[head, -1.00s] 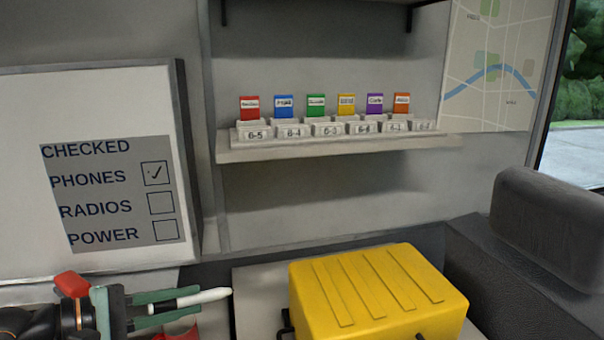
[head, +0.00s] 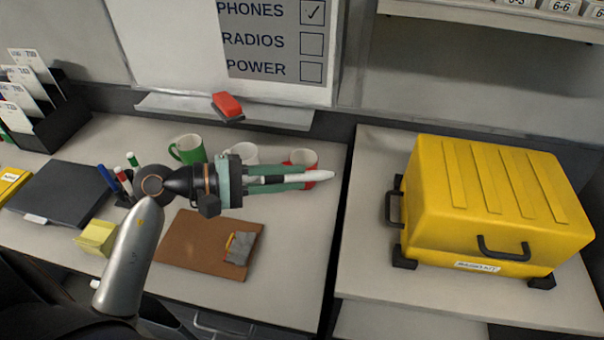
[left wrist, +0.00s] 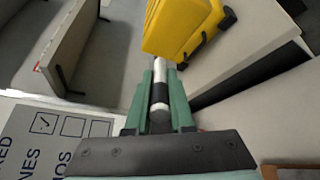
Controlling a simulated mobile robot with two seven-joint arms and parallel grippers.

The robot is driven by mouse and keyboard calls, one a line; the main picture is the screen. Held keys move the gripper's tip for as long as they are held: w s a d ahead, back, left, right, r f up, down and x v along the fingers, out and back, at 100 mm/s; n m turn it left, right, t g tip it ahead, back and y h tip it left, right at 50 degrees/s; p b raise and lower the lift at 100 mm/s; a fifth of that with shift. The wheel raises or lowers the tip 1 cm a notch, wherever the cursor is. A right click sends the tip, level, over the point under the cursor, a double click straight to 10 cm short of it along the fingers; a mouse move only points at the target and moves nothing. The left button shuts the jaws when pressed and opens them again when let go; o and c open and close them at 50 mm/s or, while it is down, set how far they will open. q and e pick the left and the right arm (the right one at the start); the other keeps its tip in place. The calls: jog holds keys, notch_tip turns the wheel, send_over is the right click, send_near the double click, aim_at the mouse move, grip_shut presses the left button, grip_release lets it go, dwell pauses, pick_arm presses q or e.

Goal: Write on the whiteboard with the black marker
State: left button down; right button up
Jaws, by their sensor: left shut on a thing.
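The whiteboard (head: 180,45) stands at the back, upper left in the head view. Its grey panel (head: 268,42) reads PHONES, RADIOS and POWER, with a check mark in the PHONES box only. My left gripper (head: 300,178) is shut on the black marker (head: 318,176), which has a white body with a black band. It holds the marker roughly level above the desk, in front of the mugs and apart from the whiteboard. The left wrist view shows the marker (left wrist: 160,88) between the green fingers, with the panel (left wrist: 45,135) at lower left. My right gripper is not in view.
A red eraser (head: 228,105) sits on the whiteboard's ledge (head: 170,104). A green mug (head: 187,149), a white mug and a red mug stand behind my gripper. A clipboard (head: 200,250) lies on the desk. A yellow case (head: 480,200) fills the right side.

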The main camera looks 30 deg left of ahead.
pick_arm(q)
jog(key=w+a+r+n+t+y+b, duration=0.2)
jog(key=w+a+r+t, duration=0.3)
jog(key=w+r, duration=0.3)
jog(key=w+a+r+n+t+y+b, duration=0.1)
jog(key=w+a+r+n+t+y, duration=0.3)
jog(key=w+a+r, duration=0.2)
jog(key=shift+w+r+n+t+y+b, duration=0.4)
jog(key=shift+w+r, duration=0.65)
jog(key=shift+r, duration=0.05)
jog(key=shift+w+a, duration=0.1)
jog(key=shift+w, duration=0.45)
dwell(0.7)
jog(key=shift+w+d+f+b, duration=0.1)
jog(key=shift+d+f+b, duration=0.35)
jog(key=shift+f, duration=0.25)
dwell(0.5)
jog(key=shift+d+r+p, duration=0.2)
jog(key=shift+r+p, duration=0.2)
jog(key=shift+p, duration=0.15)
dwell(0.5)
jog(key=shift+w+d+r+p, duration=0.1)
jog(key=shift+r+p, duration=0.15)
jog(key=shift+p, duration=0.05)
jog(key=shift+d, duration=0.1)
jog(key=shift+d+r+p, duration=0.15)
jog(key=shift+r+p, duration=0.1)
jog(key=shift+p, duration=0.1)
